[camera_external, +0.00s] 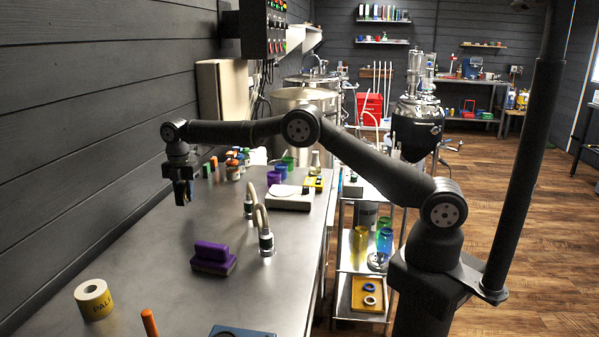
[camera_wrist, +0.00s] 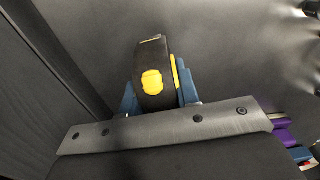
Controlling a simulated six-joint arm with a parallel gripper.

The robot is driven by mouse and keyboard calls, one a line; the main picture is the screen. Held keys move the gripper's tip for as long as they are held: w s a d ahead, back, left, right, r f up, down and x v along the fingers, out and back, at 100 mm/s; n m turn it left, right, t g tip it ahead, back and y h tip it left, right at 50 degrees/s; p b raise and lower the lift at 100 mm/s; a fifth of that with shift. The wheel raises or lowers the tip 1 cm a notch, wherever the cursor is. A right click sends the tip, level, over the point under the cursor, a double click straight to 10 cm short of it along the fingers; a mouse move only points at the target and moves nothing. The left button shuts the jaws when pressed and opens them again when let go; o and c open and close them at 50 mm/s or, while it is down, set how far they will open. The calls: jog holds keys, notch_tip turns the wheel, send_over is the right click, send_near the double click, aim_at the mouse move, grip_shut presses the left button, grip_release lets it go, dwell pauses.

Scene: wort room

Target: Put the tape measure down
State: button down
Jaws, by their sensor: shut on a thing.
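The tape measure (camera_wrist: 150,75) is black with yellow parts and sits between the two blue fingers of my gripper (camera_wrist: 158,100) in the wrist view. My gripper is shut on it. In the external view my gripper (camera_external: 183,195) hangs pointing down above the far left part of the steel bench (camera_external: 150,255), near the dark wall. The tape measure is dark and hard to make out there. It appears held above the bench top, with no clear contact.
A purple-handled brush or block (camera_external: 212,256) and a looped hose fitting (camera_external: 266,240) stand mid-bench. A label roll (camera_external: 94,299) and an orange-tipped tool (camera_external: 149,322) are at the front. A scale (camera_external: 290,198), cups and small bottles stand farther back. Bench below my gripper looks clear.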

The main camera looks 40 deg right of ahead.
aim_at(181, 184)
jog(key=shift+s+a+f, duration=0.1)
jog(key=shift+a+f, duration=0.1)
jog(key=shift+f, duration=1.9)
jog(key=shift+f, duration=0.1)
jog(key=c, duration=1.1)
grip_release()
notch_tip(181, 184, up, 12)
jog(key=shift+r, duration=0.15)
jog(key=shift+f, duration=4.1)
